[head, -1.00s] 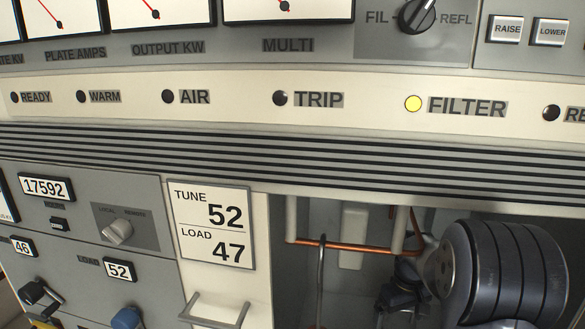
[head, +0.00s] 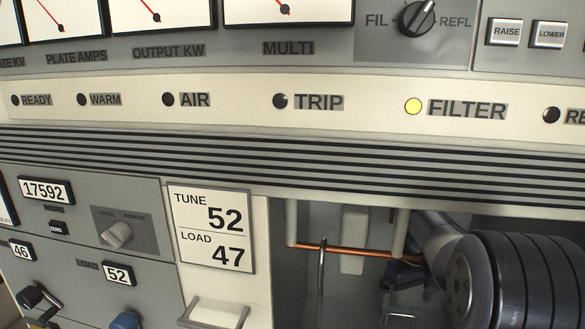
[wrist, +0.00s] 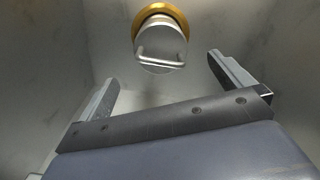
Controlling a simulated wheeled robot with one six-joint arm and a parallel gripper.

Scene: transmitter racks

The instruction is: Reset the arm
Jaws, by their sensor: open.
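My gripper (wrist: 163,70) is open in the wrist view, its two fingers spread wide with nothing between them. Beyond the fingers is a pale cylinder (wrist: 161,50) with a bar handle on its face and a brass-coloured ring (wrist: 166,14) behind it. The fingers appear apart from it. In the head view, my arm's dark ribbed link fills the lower right, in front of the open cabinet bay (head: 335,215). I cannot make out the gripper's fingers in the head view.
A copper pipe (head: 345,250) runs across the bay. To its left are a TUNE 52 / LOAD 47 card (head: 212,228), a bar handle (head: 215,312), a LOCAL/REMOTE knob (head: 116,234) and a blue knob (head: 126,320). The yellow FILTER lamp (head: 413,106) is lit above.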

